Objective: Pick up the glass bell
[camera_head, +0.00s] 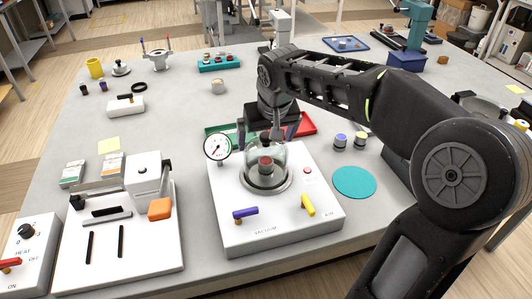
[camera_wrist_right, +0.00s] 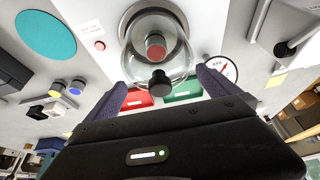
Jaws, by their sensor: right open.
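The clear glass bell (camera_head: 250,171) stands upright on a round metal plate on the white vacuum base, with a red-topped dark object (camera_head: 265,166) under it. In the right wrist view the bell (camera_wrist_right: 176,60) shows with its dark knob (camera_wrist_right: 160,80) pointing toward the gripper. My right gripper (camera_head: 267,133) is open at the knob, behind the bell's top in the head view. In the wrist view its fingers (camera_wrist_right: 161,80) stand wide on either side of the knob, with gaps; contact is not visible. My left gripper is not in view.
The vacuum base (camera_head: 285,232) carries a purple lever (camera_head: 245,212), a yellow lever (camera_head: 308,205) and a pressure gauge (camera_head: 217,147). Green and red trays (camera_head: 308,124) lie behind it. A teal disc (camera_head: 354,181) lies right; a white device (camera_head: 145,235) stands left.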

